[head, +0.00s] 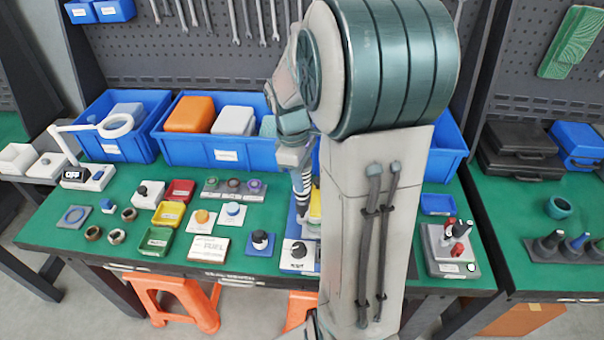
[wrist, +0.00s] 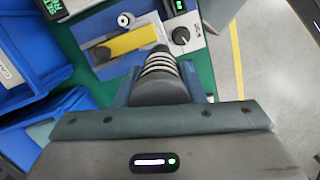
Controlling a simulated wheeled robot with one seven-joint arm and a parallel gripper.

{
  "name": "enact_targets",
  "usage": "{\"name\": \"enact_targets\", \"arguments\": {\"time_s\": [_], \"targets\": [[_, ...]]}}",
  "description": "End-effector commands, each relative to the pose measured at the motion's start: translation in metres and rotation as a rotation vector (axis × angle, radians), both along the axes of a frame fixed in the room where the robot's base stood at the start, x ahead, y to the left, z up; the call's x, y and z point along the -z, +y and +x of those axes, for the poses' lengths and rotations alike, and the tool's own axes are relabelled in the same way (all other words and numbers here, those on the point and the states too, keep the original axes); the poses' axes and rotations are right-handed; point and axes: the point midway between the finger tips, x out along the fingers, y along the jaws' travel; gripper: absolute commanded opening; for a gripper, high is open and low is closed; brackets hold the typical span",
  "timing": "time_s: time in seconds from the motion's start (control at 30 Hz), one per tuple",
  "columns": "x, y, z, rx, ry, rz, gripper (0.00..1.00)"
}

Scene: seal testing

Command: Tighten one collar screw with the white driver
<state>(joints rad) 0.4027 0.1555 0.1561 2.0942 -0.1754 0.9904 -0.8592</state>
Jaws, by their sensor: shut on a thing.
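My gripper (wrist: 158,88) is shut on a driver (wrist: 160,66) with a dark grey handle and white and dark bands towards its tip. In the head view, the banded part of the driver (head: 301,184) points down over the bench, partly hidden by my arm. Below it is a test fixture (wrist: 103,54) with a blue and pale base, a yellow bar (wrist: 133,41) and a small round pale fitting with a dark centre (wrist: 125,20). The driver's tip is near the end of the yellow bar; I cannot tell whether it touches a collar screw.
A white box with a dark knob (head: 299,254) stands at the front edge by the fixture. Small trays, rings and knobs crowd the green bench (head: 70,240) to the left. Blue bins (head: 205,148) line the back. A stand with red-topped tools (head: 447,262) is at right.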

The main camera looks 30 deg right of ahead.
Motion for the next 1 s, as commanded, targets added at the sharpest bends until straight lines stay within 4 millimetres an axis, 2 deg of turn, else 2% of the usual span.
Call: {"name": "enact_targets", "arguments": {"time_s": [1.0], "targets": [[0.014, 0.0, 0.0, 0.0, -0.001, 0.0, 0.08]]}}
